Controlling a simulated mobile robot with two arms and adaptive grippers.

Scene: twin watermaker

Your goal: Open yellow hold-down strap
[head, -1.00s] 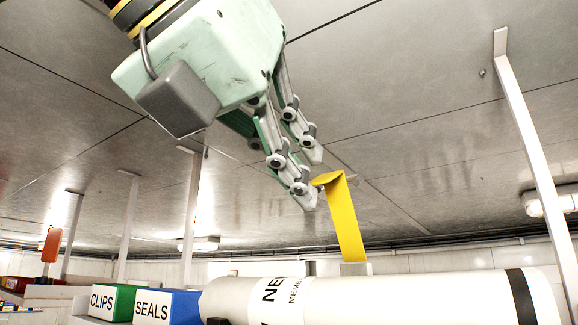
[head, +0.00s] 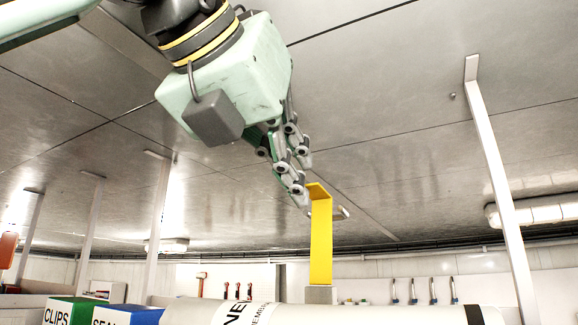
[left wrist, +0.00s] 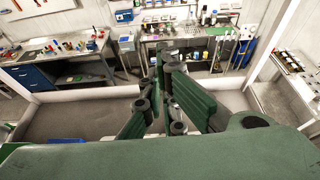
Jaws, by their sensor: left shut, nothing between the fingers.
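The yellow hold-down strap (head: 321,240) stands up as a flat band from a grey block (head: 320,294) behind the white cylinder (head: 400,313). Its short top end bends over to the left. My left gripper (head: 304,182) comes down from the upper left, with its fingers shut and empty. In the head view its fingertips overlap or lie just beside the bent top of the strap; I cannot tell whether they touch. In the left wrist view the fingers (left wrist: 167,62) meet at their tips, and the strap does not show. My right gripper is not in view.
A green CLIPS box (head: 62,311) and a blue SEALS box (head: 140,316) stand at the lower left. Slanted white posts (head: 500,180) rise to the ceiling. The left wrist view shows a cluttered workbench (left wrist: 190,35) and a grey floor (left wrist: 70,118).

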